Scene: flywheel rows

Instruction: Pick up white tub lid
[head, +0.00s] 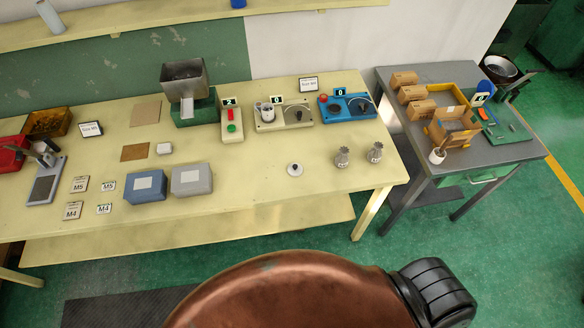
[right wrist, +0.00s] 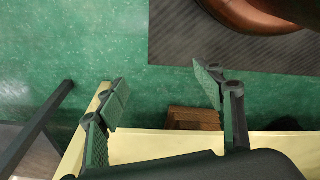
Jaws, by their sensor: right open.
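The white tub lid (head: 295,169), a small round white disc with a dark knob on top, seems to be the piece lying alone near the front right of the cream workbench (head: 240,185). My right gripper (right wrist: 163,92) is open and empty in the right wrist view, with its two padded fingers wide apart. The bench edge (right wrist: 160,147) and the green floor show beyond the fingers. The lid is not in that view, and neither gripper shows in the head view.
Devices line the back, including a blue one (head: 347,106). A grey side table (head: 460,78) holds cartons.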

